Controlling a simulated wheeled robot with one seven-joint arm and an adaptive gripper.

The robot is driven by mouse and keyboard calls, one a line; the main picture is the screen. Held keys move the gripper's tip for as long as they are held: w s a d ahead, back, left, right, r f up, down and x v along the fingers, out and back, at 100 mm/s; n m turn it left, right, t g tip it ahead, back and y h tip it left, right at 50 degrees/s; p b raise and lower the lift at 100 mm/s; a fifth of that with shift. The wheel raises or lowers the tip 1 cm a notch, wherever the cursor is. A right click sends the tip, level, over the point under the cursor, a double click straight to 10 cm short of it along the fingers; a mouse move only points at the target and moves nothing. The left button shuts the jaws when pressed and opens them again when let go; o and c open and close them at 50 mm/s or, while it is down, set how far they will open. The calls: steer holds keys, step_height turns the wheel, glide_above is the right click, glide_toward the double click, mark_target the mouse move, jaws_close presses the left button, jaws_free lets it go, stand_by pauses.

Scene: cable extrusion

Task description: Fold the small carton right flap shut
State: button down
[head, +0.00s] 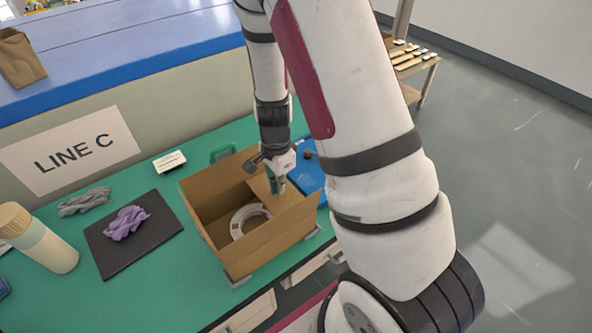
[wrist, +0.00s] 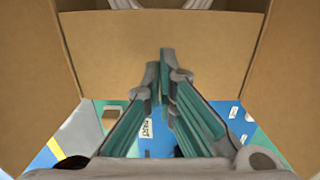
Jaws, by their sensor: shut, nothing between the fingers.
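The small carton (head: 262,248) stands open on the green bench top, with a white coil (head: 238,222) inside. Its right flap (head: 260,187) is the lighter panel at the right end, leaning inward over part of the opening. In the wrist view the flap (wrist: 115,50) is a broad brown panel spanning the view between two side panels. My gripper (head: 278,187) points down at the right end of the carton, against or just above the flap. In the wrist view my gripper's fingertips (wrist: 165,68) are together and empty in front of the panel. Whether they touch it is unclear.
A blue item (head: 309,172) and a green handle (head: 222,152) lie behind the carton. A dark mat (head: 107,246) with purple gloves (head: 126,222), grey gloves (head: 84,202) and a bottle (head: 45,243) are to the left. My arm covers the right side.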

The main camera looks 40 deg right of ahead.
step_height(320, 180, up, 8)
steer(key=p, duration=0.4)
stand_by(0.4)
